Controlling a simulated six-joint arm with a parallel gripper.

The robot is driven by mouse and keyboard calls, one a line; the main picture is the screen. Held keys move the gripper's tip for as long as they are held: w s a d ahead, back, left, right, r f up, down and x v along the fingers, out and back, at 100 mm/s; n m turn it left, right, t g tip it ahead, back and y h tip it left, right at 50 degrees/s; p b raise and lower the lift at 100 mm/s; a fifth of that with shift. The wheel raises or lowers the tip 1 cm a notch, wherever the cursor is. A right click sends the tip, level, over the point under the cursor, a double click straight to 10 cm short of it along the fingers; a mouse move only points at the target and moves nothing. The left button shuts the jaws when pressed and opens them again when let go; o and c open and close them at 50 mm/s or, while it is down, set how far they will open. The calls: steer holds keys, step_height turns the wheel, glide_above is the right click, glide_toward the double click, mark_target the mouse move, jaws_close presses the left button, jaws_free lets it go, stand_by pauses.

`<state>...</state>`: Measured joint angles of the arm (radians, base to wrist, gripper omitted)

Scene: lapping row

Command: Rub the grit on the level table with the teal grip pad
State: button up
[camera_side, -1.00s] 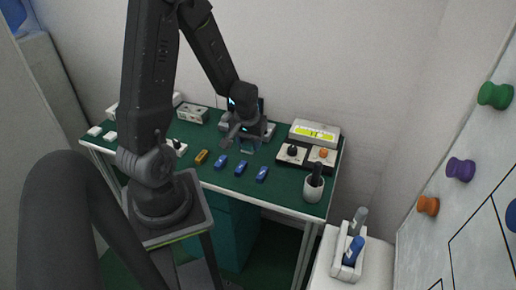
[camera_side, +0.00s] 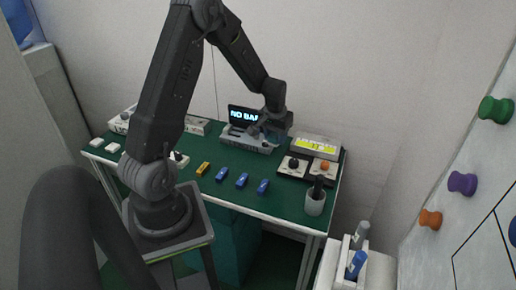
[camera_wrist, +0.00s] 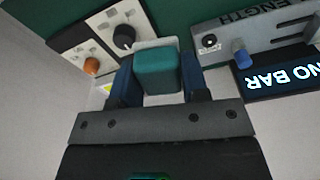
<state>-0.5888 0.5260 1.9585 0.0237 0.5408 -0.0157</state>
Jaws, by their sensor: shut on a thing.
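My gripper (camera_wrist: 158,80) is shut on the teal grip pad (camera_wrist: 158,70), a rounded block between its two dark blue fingers in the wrist view. In the side view my gripper (camera_side: 274,133) hangs over the back of the green bench, between the display unit and a pale box with a yellow panel (camera_side: 316,146). The box's pale top (camera_wrist: 152,44) seems to show behind the pad in the wrist view, mostly hidden by pad and fingers. I cannot tell whether the pad touches it. I cannot make out grit, nor be sure which thing is the level table.
A unit with a lit "NO BAR" display (camera_wrist: 284,76) stands close beside my gripper. Two knob panels, one with a black knob (camera_wrist: 123,37) and one with an orange knob (camera_wrist: 91,65), are nearby. Blue blocks (camera_side: 242,180) and a dark-handled cup (camera_side: 315,203) are nearer the front.

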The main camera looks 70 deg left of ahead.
steer(key=w+a+m, duration=0.3)
steer(key=w, duration=1)
steer(key=r+m, duration=0.1)
steer(key=m, duration=0.3)
glide_above(324, 139)
steer(key=shift+h, duration=0.4)
steer(key=shift+s+d+f, duration=0.1)
steer(key=shift+s+f, duration=0.05)
steer(key=shift+f, duration=1.55)
steer(key=shift+s+d+f, duration=0.1)
steer(key=shift+f, duration=1.6)
steer(key=shift+w+d+f, duration=0.3)
steer(key=shift+w+f, duration=0.1)
steer(key=shift+f, duration=0.3)
steer(key=shift+c, duration=0.3)
steer(key=shift+w+d, duration=1)
steer(key=shift+d, duration=0.05)
steer(key=shift+s+a, duration=1.3)
steer(key=shift+s+a+r, duration=0.1)
steer(key=shift+a+r, duration=0.05)
steer(key=shift+r, duration=0.05)
step_height(324, 139, up, 8)
